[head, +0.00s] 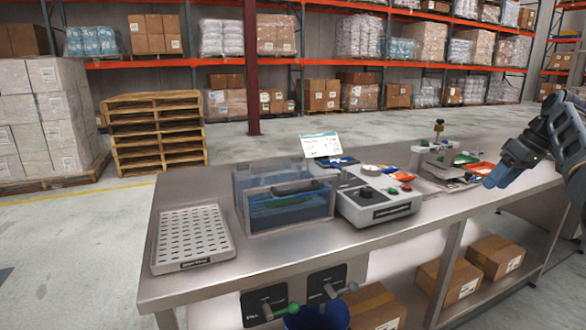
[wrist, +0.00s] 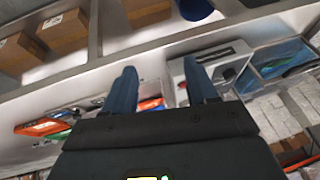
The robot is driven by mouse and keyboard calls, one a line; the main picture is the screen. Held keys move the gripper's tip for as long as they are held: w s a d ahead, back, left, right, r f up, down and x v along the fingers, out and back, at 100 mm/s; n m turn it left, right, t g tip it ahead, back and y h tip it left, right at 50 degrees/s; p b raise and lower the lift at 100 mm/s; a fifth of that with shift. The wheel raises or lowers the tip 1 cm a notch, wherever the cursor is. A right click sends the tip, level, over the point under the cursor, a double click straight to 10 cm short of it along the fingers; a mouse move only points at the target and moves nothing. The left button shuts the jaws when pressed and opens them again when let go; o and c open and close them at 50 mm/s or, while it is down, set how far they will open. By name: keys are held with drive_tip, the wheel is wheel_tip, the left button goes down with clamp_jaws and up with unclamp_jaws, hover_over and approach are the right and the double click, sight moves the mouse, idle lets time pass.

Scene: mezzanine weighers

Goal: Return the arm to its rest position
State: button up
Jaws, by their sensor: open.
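My gripper (head: 498,175) shows at the right of the head view, above the right part of the steel bench (head: 290,257). Its blue fingers point left and down. In the wrist view the two blue fingers of my gripper (wrist: 162,90) stand apart with nothing between them. It is open and empty. My dark arm comes in from the right edge of the head view.
On the bench are a perforated white tray (head: 192,240), a clear blue-tinted bin (head: 290,208), a grey weighing unit (head: 376,208) and a small stand (head: 437,158). Cardboard boxes (head: 497,257) sit on the lower shelf. Pallets (head: 155,130) stand behind.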

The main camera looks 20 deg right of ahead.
drive_tip(key=w+a+f+m+t+h, duration=0.1)
drive_tip(key=a+f, duration=0.5)
drive_tip(key=f, duration=0.6)
drive_tip(key=w+a+f+h, duration=0.1)
drive_tip(key=a+f, duration=0.5)
drive_tip(key=f, duration=0.7)
drive_tip(key=s+a+f+t+h, duration=0.1)
drive_tip(key=s+a+f, duration=0.4)
drive_tip(key=a+f, duration=0.3)
drive_tip(key=s+a+f+t+h, duration=0.1)
drive_tip(key=s+a+f, duration=0.55)
drive_tip(key=a, duration=0.35)
drive_tip(key=s+a+r+t, duration=0.3)
drive_tip(key=s+a, duration=1.1)
drive_tip(key=s, duration=0.3)
drive_tip(key=s+a+r+t+y, duration=0.1)
drive_tip(key=s+a+r, duration=0.3)
drive_tip(key=s+r, duration=0.4)
drive_tip(key=s+a+r+n+t, duration=0.1)
drive_tip(key=s+a+r+t, duration=0.2)
drive_tip(key=s+r, duration=0.6)
wheel_tip(320, 180, up, 6)
drive_tip(key=shift+a+f+y, duration=0.1)
drive_tip(key=shift+a+y, duration=0.3)
drive_tip(key=shift+a, duration=0.3)
